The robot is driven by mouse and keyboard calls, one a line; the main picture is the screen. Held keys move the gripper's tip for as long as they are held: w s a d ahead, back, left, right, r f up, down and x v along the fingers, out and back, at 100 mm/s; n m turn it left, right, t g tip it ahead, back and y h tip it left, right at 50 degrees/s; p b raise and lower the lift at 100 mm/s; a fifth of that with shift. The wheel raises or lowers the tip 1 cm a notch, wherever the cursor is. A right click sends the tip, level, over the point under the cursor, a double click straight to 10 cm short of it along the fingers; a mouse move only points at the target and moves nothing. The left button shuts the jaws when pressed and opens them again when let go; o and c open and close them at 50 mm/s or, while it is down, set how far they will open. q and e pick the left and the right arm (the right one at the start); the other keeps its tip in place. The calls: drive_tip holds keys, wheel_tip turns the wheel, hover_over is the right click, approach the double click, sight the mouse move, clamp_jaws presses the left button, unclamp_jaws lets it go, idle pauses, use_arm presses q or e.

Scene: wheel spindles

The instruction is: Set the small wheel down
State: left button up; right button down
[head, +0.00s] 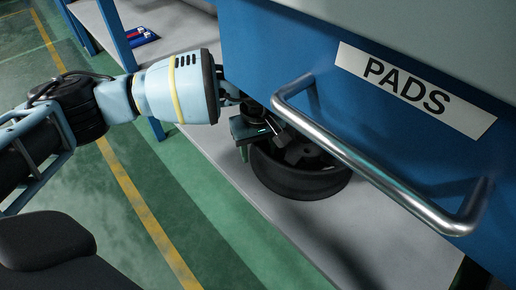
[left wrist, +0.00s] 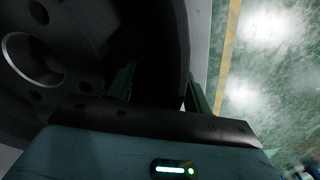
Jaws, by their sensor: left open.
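The small wheel (head: 300,187) is a dark, spoked wheel lying flat, apparently resting on the grey shelf (head: 215,150) below the blue cabinet. It also fills the left of the left wrist view (left wrist: 75,75), with its pale centre ring showing. My left gripper (head: 272,138) is at the wheel's upper left edge. In the left wrist view its jaws (left wrist: 158,88) are open, one finger over the wheel's inner side and the other outside the rim. I cannot tell whether either finger touches the rim. My right gripper is not in view.
A blue cabinet front (head: 260,45) labelled PADS (head: 415,90) overhangs the shelf. Its metal handle (head: 375,170) sticks out in front of the wheel. A small blue and red item (head: 142,37) lies at the far left. Green floor (head: 140,205) with a yellow line is clear.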

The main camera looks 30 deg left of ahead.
use_arm(q)
wheel_tip(320, 180, up, 7)
drive_tip(key=p, duration=0.2)
drive_tip(key=shift+r+p, duration=0.15)
drive_tip(key=shift+p, duration=0.2)
